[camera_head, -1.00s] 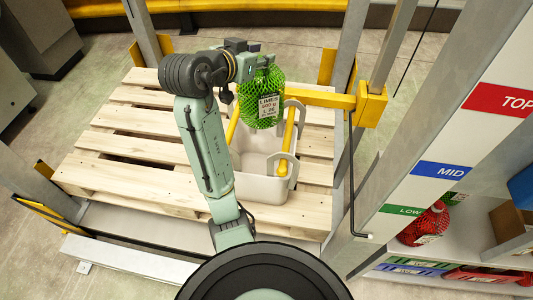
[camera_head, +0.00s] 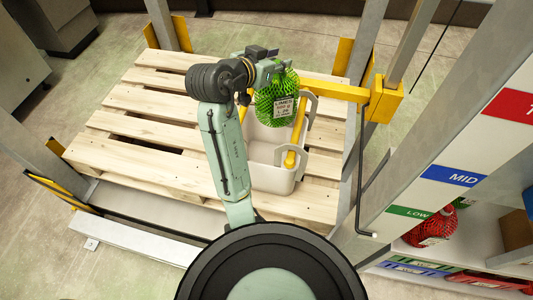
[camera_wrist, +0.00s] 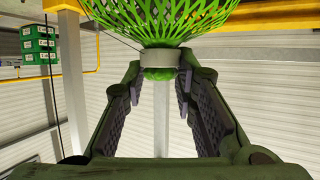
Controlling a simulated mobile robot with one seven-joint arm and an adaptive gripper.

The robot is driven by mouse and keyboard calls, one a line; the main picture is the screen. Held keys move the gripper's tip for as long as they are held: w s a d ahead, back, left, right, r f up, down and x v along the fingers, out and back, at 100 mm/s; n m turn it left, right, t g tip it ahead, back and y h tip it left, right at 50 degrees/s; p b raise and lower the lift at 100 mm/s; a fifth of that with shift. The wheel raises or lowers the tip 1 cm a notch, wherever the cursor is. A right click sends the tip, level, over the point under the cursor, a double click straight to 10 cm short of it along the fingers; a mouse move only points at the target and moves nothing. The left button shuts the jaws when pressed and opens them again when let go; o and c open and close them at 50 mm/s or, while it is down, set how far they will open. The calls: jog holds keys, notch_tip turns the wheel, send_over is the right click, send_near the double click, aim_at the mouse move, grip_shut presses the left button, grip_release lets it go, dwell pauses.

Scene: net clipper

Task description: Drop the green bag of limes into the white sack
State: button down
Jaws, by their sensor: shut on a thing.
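The green net bag of limes (camera_head: 277,105), with a white label, hangs from my gripper (camera_head: 272,70). In the wrist view, my gripper (camera_wrist: 160,78) has its fingers on both sides of the bag's pale collar (camera_wrist: 159,59), with the green net (camera_wrist: 160,18) beyond it. The white sack (camera_head: 262,179) is an open-topped, off-white container between yellow bars with grey hooks, over the wooden pallet. In the head view the bag overlaps the sack's far part and hides some of its opening. I cannot tell the exact height between them.
A yellow bar (camera_head: 335,91) runs from the sack to a grey post at the right. A shelf with a red net bag (camera_head: 430,229) and coloured crates stands at the lower right. The wooden pallet (camera_head: 150,128) is bare to the left.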

jog(key=c, duration=1.2)
grip_release()
jog(key=v, duration=1.2)
